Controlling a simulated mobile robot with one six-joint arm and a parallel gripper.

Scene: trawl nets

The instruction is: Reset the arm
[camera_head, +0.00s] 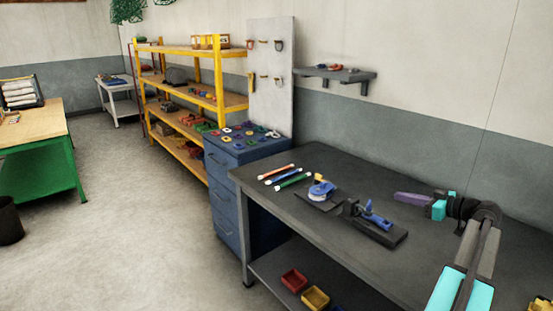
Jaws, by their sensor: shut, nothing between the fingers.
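My gripper (403,197) is at the right of the head camera view, over the dark workbench. Its purple end points left and looks shut, with nothing seen held in it. My arm with teal panels (462,288) rises from the lower right corner and bends at a dark joint near the gripper. The height of the gripper above the bench is hard to tell. A blue clamp-like tool on a dark base (374,222) is on the bench to the left of and nearer than the gripper.
The workbench (330,240) also bears a blue and white round tool (321,190) and several coloured sticks (287,178). A wall shelf (336,74) hangs behind. A blue drawer cabinet (222,200) and yellow rack (219,90) stand left.

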